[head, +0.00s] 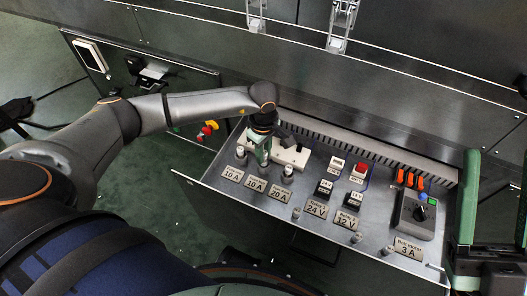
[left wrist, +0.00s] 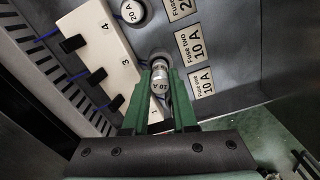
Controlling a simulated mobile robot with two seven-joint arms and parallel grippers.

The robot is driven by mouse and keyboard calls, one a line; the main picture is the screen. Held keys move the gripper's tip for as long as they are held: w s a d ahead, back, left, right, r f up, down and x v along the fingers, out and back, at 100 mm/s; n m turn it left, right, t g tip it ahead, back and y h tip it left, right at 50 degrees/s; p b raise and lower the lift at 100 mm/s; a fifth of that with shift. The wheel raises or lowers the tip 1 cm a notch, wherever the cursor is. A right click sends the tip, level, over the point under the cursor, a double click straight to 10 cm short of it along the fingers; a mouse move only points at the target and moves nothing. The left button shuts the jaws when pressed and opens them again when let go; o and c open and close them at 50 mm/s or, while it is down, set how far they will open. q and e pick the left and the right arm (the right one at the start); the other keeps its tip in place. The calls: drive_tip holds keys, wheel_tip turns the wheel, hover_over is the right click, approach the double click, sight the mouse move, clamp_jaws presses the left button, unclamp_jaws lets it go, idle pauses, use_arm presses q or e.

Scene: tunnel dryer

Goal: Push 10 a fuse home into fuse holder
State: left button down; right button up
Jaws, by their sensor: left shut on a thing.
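My left gripper (head: 262,160) is over the panel's left part. In the left wrist view its green fingers (left wrist: 163,85) are shut on a pale fuse (left wrist: 161,86) marked 10 A. The fuse's far end is at a round fuse holder (left wrist: 160,58) beside the label "Fuse two 10 A" (left wrist: 190,46). How deep it sits is hard to tell. A 20 A fuse (left wrist: 131,11) stands in the neighbouring holder. In the head view, another fuse (head: 240,154) stands left of the gripper. My right gripper (head: 497,165) is open and empty at the right edge.
A white block (left wrist: 95,60) with black levers stands close beside the held fuse. The panel (head: 333,232) also carries breakers, a red button (head: 361,168), a rotary switch (head: 420,212) and orange connectors (head: 411,178). A slotted duct (head: 370,149) runs along the back.

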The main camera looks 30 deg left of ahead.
use_arm(q)
drive_tip(key=shift+f+b, duration=0.95)
drive_tip(key=shift+f, duration=0.25)
drive_tip(key=c, duration=0.6)
unclamp_jaws()
drive_tip(key=shift+r, duration=0.25)
wheel_tip(320, 180, up, 11)
drive_tip(key=p, duration=0.4)
drive_tip(key=shift+r, duration=0.5)
